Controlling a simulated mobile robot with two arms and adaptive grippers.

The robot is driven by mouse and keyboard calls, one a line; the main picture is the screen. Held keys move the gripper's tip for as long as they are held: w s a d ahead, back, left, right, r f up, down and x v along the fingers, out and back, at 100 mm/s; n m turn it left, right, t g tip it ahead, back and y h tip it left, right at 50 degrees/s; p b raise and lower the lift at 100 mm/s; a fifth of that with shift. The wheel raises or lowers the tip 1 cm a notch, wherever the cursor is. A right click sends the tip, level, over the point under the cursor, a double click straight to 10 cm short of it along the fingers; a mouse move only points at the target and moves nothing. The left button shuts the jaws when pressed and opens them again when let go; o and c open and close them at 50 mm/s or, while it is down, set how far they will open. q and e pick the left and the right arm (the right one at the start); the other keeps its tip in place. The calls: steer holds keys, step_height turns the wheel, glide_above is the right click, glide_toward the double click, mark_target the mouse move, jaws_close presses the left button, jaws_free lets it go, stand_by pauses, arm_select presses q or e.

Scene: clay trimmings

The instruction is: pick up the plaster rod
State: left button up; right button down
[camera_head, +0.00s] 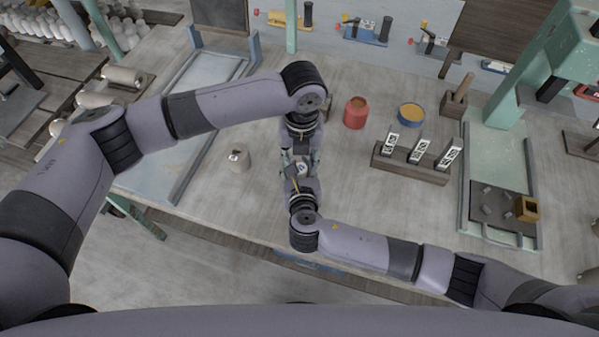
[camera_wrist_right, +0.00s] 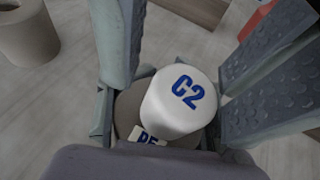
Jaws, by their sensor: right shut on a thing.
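A white plaster rod (camera_wrist_right: 183,100) with a blue "C2" on its rounded end is between my right gripper's fingers in the right wrist view. Below it are a brownish round thing, partly hidden, and a white label with dark letters. My right gripper (camera_head: 299,176) is shut on the rod, above the bench near its front edge; a small pale part of the rod (camera_head: 301,168) shows there in the head view. My left gripper (camera_head: 297,150) comes down close beside the right one. Its fingers are largely hidden, so I cannot tell its opening.
A beige pot (camera_head: 238,160) stands left of the grippers. A red jar (camera_head: 355,113), a blue bowl (camera_head: 411,114) and a dark rack (camera_head: 411,163) with several labelled blocks stand to the right. Trays lie at left and far right.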

arm_select(q)
jaws_close()
steer(key=shift+r, duration=0.15)
stand_by(0.4)
step_height(320, 180, up, 10)
stand_by(0.3)
arm_select(e)
steer(key=c, duration=0.8)
jaws_free()
steer(key=shift+o, duration=0.2)
